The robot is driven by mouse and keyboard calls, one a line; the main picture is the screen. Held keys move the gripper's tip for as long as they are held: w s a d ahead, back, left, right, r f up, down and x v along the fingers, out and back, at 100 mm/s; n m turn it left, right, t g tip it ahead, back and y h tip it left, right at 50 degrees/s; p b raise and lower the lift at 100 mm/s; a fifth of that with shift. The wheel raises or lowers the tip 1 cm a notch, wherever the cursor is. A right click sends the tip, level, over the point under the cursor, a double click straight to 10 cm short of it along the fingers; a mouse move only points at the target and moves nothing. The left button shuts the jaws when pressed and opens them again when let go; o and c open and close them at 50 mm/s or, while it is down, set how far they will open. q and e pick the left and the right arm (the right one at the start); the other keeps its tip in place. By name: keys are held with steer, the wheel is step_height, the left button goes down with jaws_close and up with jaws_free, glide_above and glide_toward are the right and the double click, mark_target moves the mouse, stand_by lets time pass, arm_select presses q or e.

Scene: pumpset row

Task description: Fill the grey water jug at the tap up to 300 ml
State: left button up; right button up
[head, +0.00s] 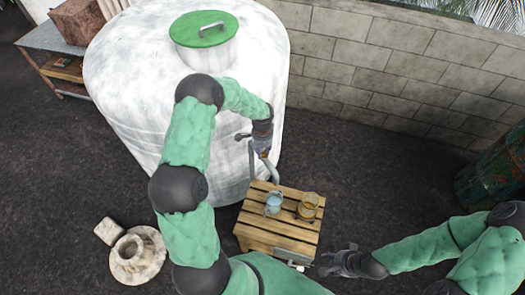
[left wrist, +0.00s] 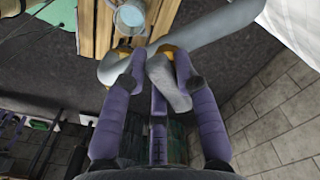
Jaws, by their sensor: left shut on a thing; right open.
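The grey water jug (head: 273,203) stands upright on a wooden crate (head: 280,243) below the tap's spout (head: 270,168). It looks pale and bluish inside; its level and scale are too small to read. The left wrist view shows part of the jug (left wrist: 131,16) at the top. My left gripper (head: 263,143) is at the tap, in front of the white tank (head: 150,80). In the left wrist view its fingers (left wrist: 152,62) are shut on the grey tap lever (left wrist: 170,85). My right gripper (head: 338,262) is open and empty, right of the crate.
An amber jug (head: 309,205) stands on the crate, right of the grey one. A pale stone-like ring-shaped thing (head: 137,262) lies on the ground at lower left. A block wall (head: 390,65) runs behind. A rusty green drum (head: 495,165) stands at right.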

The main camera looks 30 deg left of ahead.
arm_select(q)
steer(key=shift+f+n+b, duration=0.15)
steer(key=shift+n+b, duration=0.45)
steer(key=shift+b, duration=0.05)
steer(key=shift+d+n, duration=0.15)
steer(key=shift+n, duration=0.25)
stand_by(2.5)
steer(key=shift+r+m, duration=0.2)
steer(key=shift+m, duration=0.5)
steer(key=shift+a+m+p, duration=0.2)
steer(key=shift+m+p, duration=0.1)
steer(key=shift+m, duration=0.5)
